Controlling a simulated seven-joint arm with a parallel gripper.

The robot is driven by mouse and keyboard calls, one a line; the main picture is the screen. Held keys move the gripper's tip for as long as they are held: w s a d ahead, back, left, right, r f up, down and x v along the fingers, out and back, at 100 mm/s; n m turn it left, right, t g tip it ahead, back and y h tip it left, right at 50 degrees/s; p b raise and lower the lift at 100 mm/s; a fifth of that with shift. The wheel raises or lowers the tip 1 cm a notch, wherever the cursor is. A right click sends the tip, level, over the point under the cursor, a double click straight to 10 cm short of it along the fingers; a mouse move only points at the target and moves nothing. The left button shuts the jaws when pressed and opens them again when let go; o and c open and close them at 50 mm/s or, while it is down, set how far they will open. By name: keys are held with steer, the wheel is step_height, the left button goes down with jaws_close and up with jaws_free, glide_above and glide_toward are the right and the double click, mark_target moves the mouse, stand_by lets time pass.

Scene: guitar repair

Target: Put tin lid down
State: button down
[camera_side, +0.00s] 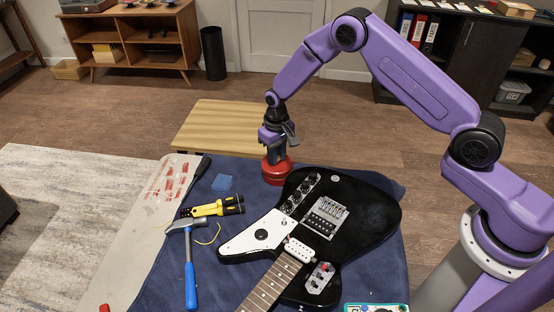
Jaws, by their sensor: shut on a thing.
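A round red tin (277,178) stands at the back edge of the blue cloth, just behind the black guitar body. My gripper (279,158) points straight down at the top of the tin, with its dark fingers shut on the tin lid.
A black and white electric guitar (357,208) fills the middle of the blue cloth (160,285). A wooden table (215,125) stands behind.

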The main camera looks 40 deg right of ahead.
steer(key=shift+s+f, duration=0.1)
steer(key=shift+f, duration=0.95)
steer(key=c, duration=1)
jaws_free()
steer(key=shift+f, duration=0.1)
steer(key=shift+d, duration=0.1)
step_height(320, 180, up, 17)
steer(key=shift+w+a, duration=0.2)
steer(key=shift+a, duration=0.15)
